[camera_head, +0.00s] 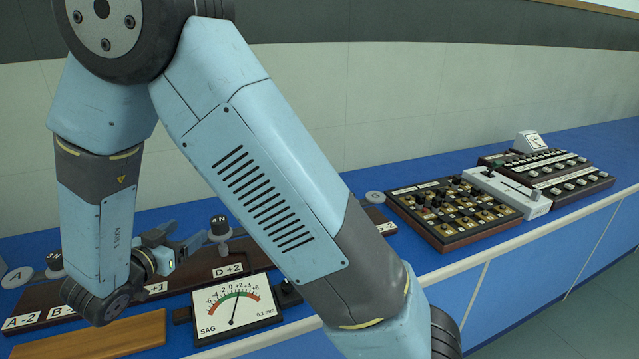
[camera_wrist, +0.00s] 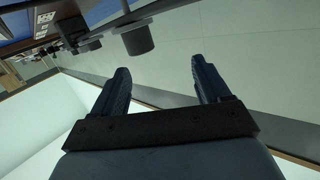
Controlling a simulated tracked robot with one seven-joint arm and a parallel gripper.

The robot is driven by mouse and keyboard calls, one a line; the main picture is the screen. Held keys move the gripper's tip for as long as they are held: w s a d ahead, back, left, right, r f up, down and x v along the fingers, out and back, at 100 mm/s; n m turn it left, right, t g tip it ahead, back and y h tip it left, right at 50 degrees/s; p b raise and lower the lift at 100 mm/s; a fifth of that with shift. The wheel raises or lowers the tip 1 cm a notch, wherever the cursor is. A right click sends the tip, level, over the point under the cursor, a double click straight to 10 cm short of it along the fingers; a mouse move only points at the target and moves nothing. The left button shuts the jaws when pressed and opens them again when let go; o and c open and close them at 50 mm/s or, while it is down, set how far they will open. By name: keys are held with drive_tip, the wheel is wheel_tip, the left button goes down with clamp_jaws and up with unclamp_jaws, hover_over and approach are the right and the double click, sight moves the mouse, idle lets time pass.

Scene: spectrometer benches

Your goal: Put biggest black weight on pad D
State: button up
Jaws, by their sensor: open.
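In the head view a black weight (camera_head: 219,225) stands on a round grey pad behind the label "D +2" (camera_head: 227,271). Another black weight (camera_head: 55,262) shows at the left, behind the "B" label and partly hidden by my arm. My gripper (camera_head: 188,243) is open and empty, its fingers toward the weight near D. In the wrist view, which is tilted, my fingers (camera_wrist: 161,75) are apart with nothing between them. A black weight (camera_wrist: 137,38) appears beyond the fingertips, upside down, with more dark shapes behind it. I cannot tell which weight is biggest.
Pad A (camera_head: 17,277) looks bare. A wooden strip (camera_head: 110,337) lies at front left. Knob panels (camera_head: 455,212) fill the right bench. A pale wall rises behind.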

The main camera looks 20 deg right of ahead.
drive_tip(key=w+d+r+t+y, duration=0.1)
drive_tip(key=w+d+r+y, duration=0.1)
drive_tip(key=w+r+y, duration=0.35)
drive_tip(key=d+r+n+y, duration=0.3)
drive_tip(key=r+y, duration=0.1)
drive_tip(key=r, duration=0.2)
drive_tip(key=d+r+n+y, duration=0.2)
drive_tip(key=r+n+y, duration=0.15)
drive_tip(key=r, duration=0.35)
drive_tip(key=s+d+n+g+h, duration=0.1)
drive_tip(key=s+d+g, duration=0.2)
drive_tip(key=s+d, duration=0.7)
drive_tip(key=s+d+n+g+h, duration=0.1)
drive_tip(key=s+d+g, duration=0.3)
drive_tip(key=s+d, duration=0.5)
drive_tip(key=s+n, duration=0.1)
drive_tip(key=s, duration=0.6)
drive_tip(key=shift+s+d+f+g, duration=0.2)
drive_tip(key=shift+d+g, duration=0.1)
drive_tip(key=shift+d, duration=0.1)
